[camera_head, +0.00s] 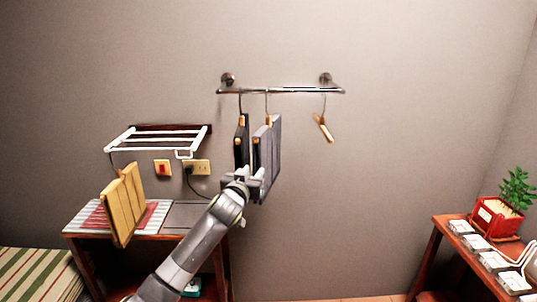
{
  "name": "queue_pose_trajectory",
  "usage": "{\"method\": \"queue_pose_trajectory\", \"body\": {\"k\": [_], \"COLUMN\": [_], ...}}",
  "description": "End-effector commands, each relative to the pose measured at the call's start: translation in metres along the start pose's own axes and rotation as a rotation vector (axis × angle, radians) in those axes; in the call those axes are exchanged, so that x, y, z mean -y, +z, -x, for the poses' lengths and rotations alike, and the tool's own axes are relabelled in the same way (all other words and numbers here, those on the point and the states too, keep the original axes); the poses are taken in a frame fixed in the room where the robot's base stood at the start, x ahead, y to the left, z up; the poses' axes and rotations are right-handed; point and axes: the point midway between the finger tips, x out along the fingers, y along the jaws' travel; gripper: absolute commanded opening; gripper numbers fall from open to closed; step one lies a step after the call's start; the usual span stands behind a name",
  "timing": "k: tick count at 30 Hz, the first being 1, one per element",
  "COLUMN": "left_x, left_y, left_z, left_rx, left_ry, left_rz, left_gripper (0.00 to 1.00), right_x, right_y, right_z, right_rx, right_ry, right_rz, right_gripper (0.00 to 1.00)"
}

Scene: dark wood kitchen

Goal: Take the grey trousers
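The grey trousers (269,148) hang folded from a hook-topped hanger on the metal wall rail (300,90). A darker garment (241,140) hangs just to their left. My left gripper (256,181) is at the lower part of the grey trousers, at their left edge, and overlaps them in the head view. The fingertips are small and partly merge with the cloth, so I cannot tell whether they are open or shut on it. My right gripper is not in view.
An empty wooden hanger (323,128) hangs at the rail's right. A yellow garment (122,205) hangs by the white rack (158,139) above a left table. A red-potted plant (495,217) and several small white items stand on the right table (450,236). The wall between is clear.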

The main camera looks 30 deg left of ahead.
Motion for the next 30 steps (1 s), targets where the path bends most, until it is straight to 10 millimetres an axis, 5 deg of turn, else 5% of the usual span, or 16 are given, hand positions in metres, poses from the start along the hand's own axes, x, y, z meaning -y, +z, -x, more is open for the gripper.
{"method": "queue_pose_trajectory", "body": {"k": [11, 19, 30], "left_x": [-0.0001, 0.0, -0.0007], "left_y": [0.0007, 0.0007, -0.0018], "left_z": [-0.0071, -0.0069, -0.0062], "left_rx": [0.0, 0.0, -0.005], "left_ry": [0.0, 0.0, 0.002], "left_rz": [-0.001, -0.001, -0.001], "left_gripper": [0.33, 0.0, 0.0], "right_x": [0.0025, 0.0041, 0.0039], "right_y": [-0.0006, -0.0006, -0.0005], "right_z": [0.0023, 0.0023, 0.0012], "right_rx": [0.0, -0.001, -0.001], "right_ry": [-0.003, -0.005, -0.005], "right_rz": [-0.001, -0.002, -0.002], "right_gripper": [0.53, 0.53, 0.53]}}
